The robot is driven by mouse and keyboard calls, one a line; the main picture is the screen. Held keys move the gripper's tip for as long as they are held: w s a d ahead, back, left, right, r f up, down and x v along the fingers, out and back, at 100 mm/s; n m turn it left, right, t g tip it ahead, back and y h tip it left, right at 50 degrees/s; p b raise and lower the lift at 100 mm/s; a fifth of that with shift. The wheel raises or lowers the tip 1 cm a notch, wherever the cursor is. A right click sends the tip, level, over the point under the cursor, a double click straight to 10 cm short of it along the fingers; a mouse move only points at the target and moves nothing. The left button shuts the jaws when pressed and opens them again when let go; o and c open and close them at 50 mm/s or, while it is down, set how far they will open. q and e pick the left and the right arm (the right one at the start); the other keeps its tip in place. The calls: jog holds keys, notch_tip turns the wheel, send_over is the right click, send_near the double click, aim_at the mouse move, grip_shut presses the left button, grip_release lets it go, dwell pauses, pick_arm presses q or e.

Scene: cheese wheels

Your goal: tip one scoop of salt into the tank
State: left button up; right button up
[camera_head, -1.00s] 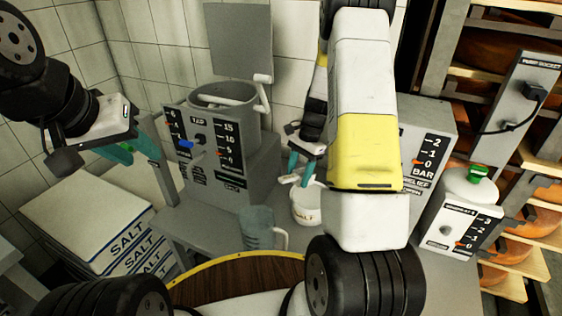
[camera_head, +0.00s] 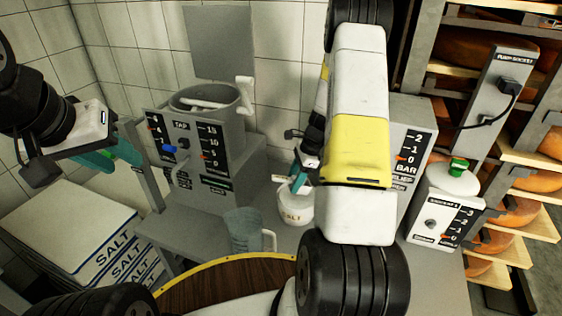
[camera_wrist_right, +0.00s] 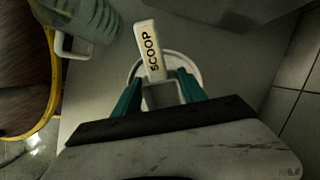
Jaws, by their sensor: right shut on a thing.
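The white scoop (camera_wrist_right: 151,50), its handle marked SCOOP, is held between the teal fingers of my right gripper (camera_wrist_right: 158,98). In the head view my right gripper (camera_head: 298,176) is at the white salt tub (camera_head: 296,211), partly hidden by my arm. In the wrist view the tub (camera_wrist_right: 187,66) is a pale round rim behind the scoop; whether salt is in the scoop cannot be seen. The grey round tank (camera_head: 232,116) stands left of the tub, behind a panel marked TAP. My left gripper (camera_head: 112,158) is empty in the air at left, its fingers seemingly apart.
Salt sacks (camera_head: 75,225) are stacked at left. A gauge box marked BAR (camera_head: 411,150) and a green-knobbed white canister (camera_head: 445,205) stand at right, before cheese shelves.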

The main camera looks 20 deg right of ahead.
aim_at(289, 179)
jog(key=shift+f, duration=1.25)
jog(key=shift+r, duration=4.05)
